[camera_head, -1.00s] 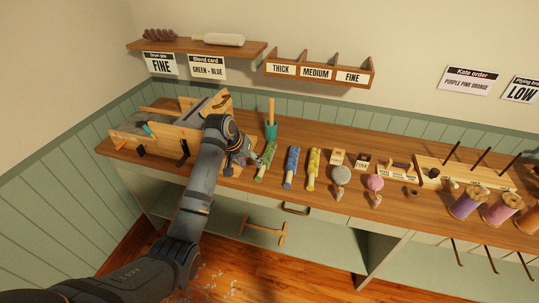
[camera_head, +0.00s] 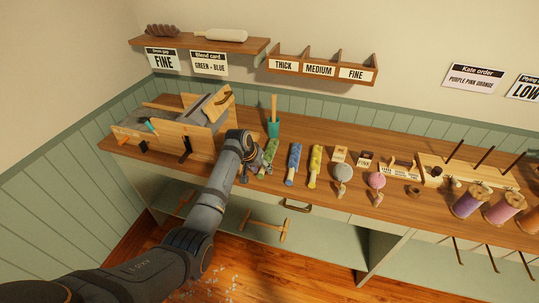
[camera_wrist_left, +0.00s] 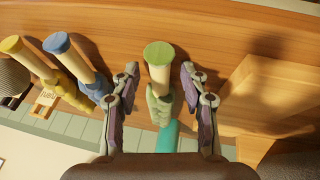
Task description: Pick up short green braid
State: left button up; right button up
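The short green braid (camera_head: 268,153) lies on the wooden workbench at the left end of a row of braids, partly hidden by my left gripper in the head view. In the left wrist view the green braid (camera_wrist_left: 158,88), with its pale green round end, lies between the two fingers. My left gripper (camera_wrist_left: 160,72) is open, with a gap on both sides of the braid. In the head view the left gripper (camera_head: 255,169) is at the near end of the braid. My right gripper is not in view.
A blue braid (camera_head: 294,164) and a yellow braid (camera_head: 315,166) lie just right of the green one. A wooden carding device (camera_head: 175,136) is close on the left. Purple and pink spools stand far right.

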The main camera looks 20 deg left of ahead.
pick_arm(q)
grip_shut()
jog(key=shift+r, duration=0.15)
